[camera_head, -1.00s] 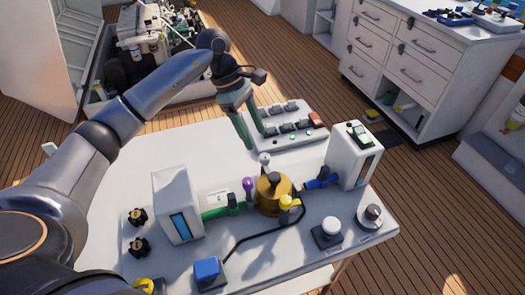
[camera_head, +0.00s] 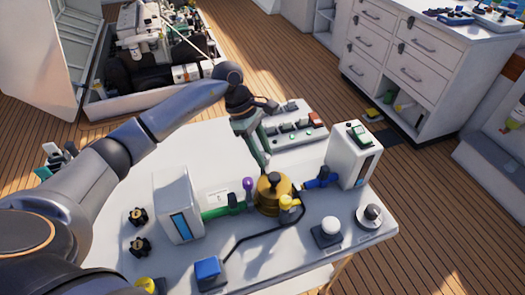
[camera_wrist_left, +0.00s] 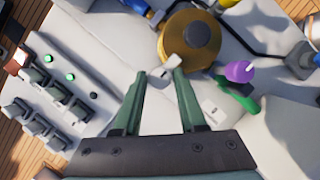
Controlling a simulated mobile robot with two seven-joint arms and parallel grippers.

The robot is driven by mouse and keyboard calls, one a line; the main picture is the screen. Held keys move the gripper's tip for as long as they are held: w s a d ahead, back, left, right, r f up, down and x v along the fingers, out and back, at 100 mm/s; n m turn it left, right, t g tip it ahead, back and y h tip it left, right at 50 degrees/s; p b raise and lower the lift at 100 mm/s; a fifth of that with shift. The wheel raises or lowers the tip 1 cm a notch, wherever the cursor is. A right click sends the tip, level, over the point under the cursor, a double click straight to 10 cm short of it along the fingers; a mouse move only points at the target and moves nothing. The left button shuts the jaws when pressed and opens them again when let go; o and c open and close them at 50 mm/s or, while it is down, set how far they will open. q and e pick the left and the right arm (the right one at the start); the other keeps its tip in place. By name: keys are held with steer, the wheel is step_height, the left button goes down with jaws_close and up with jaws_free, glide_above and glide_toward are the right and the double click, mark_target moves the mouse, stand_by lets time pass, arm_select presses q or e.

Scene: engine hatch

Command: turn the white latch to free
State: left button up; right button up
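The white latch (camera_wrist_left: 161,74) is a small pale piece beside the round brass housing (camera_wrist_left: 189,40) in the left wrist view. My left gripper (camera_wrist_left: 159,74) has its two green fingers apart, one on each side of the latch. I cannot tell whether either finger touches it. In the head view my left gripper (camera_head: 264,168) points down at the back edge of the brass housing (camera_head: 268,201). The latch is mostly hidden behind the fingers there. My right gripper is not in view.
A switch panel (camera_head: 290,128) lies behind. White boxes (camera_head: 178,205) flank the pipes.

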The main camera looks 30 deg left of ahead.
arm_select(q)
jaws_close()
